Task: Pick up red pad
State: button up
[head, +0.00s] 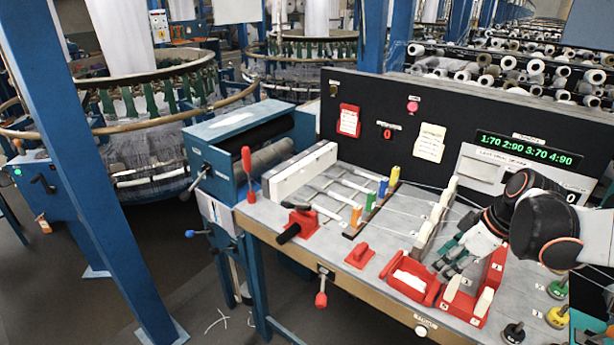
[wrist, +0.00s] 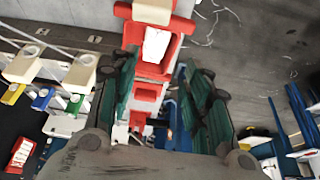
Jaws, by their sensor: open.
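A small red pad with a raised grip (head: 359,255) lies flat on the grey bench top near its front edge, left of the red tray. In the wrist view a red block (wrist: 148,92), which looks like this pad, shows between the fingers. My gripper (head: 447,264) is open and empty, above the bench's right part, to the right of the pad and apart from it. Its green-padded fingers (wrist: 160,70) stand wide apart in the wrist view. The exact height above the bench is hard to tell.
A red tray with a white insert (head: 408,279) and a red holder with white blocks (head: 475,295) stand near my gripper. A red clamp with a black handle (head: 297,226) stands left of the pad. Coloured blocks and a black panel (head: 365,113) lie behind.

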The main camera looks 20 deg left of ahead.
aim_at(359, 258)
jog(key=i+j+u, duration=0.2)
jog(key=j+u, duration=0.15)
jog(key=i+j+u, duration=0.35)
jog(key=j, duration=0.15)
jog(key=i+j+u, duration=0.3)
jog(key=k+j, duration=0.05)
jog(key=k, duration=0.05)
